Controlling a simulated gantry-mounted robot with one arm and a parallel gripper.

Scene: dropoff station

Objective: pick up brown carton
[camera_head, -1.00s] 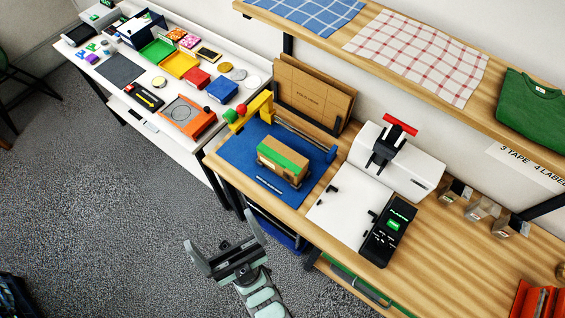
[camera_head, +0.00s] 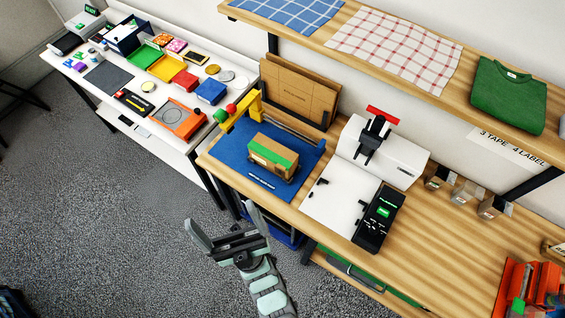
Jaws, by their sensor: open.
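The brown carton (camera_head: 262,152) is a small box with a green band of tape along its top. It sits on the blue mat (camera_head: 229,153) on the wooden bench, a little right of the mat's middle. My gripper (camera_head: 222,218) is open and empty. In the picture it is below and left of the carton, in front of the bench's edge over the grey floor, apart from the carton. The carton's far sides are hidden.
A yellow tape arm (camera_head: 240,113) with red and green ends stands at the mat's left. Flat cardboard (camera_head: 297,92) stands behind. A white scale with a black display (camera_head: 379,217) lies right. A shelf (camera_head: 393,72) overhangs the bench. A white table (camera_head: 183,138) stands left.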

